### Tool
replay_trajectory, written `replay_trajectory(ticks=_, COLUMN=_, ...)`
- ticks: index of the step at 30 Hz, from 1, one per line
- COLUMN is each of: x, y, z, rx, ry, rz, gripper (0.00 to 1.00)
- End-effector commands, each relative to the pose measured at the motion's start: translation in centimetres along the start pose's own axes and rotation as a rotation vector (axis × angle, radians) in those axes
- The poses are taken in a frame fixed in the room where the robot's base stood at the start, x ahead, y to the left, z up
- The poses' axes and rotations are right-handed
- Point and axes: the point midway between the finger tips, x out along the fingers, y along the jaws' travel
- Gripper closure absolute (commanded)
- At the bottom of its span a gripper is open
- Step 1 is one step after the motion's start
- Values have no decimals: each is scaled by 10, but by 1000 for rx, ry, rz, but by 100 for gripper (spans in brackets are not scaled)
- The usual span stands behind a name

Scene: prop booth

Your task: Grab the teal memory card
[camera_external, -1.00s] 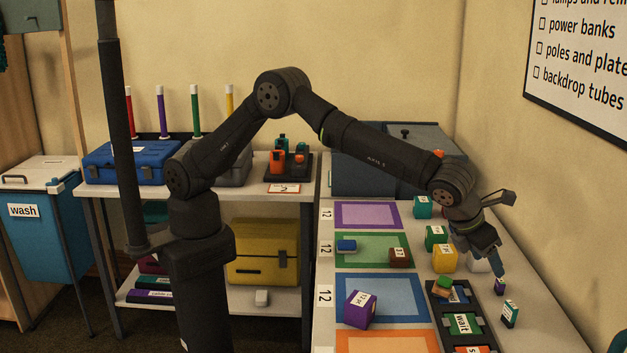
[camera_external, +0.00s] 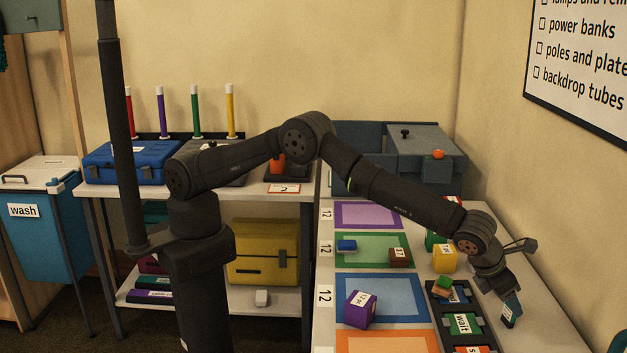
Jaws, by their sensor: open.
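The teal memory card (camera_external: 508,316), small with a white label, stands near the right part of the table, to the right of the black tray. My gripper (camera_external: 511,299) points down at the card, with its fingertips at the card's upper part. It is open. The fingers overlap the card in this view, so I cannot tell whether they are on both sides of it or touch it.
A black tray (camera_external: 434,310) with a "wait" slot lies just left of my gripper. A yellow block (camera_external: 445,259), a purple cube (camera_external: 360,309) and a brown block (camera_external: 399,257) stand farther left. The wall bounds the right side.

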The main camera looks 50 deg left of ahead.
Motion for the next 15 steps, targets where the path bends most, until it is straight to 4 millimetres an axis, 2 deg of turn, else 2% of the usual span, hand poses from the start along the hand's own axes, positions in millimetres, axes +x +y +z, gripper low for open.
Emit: replay_trajectory(ticks=15, x=49, y=-2, z=2, rx=-2, ry=1, rz=0, gripper=40)
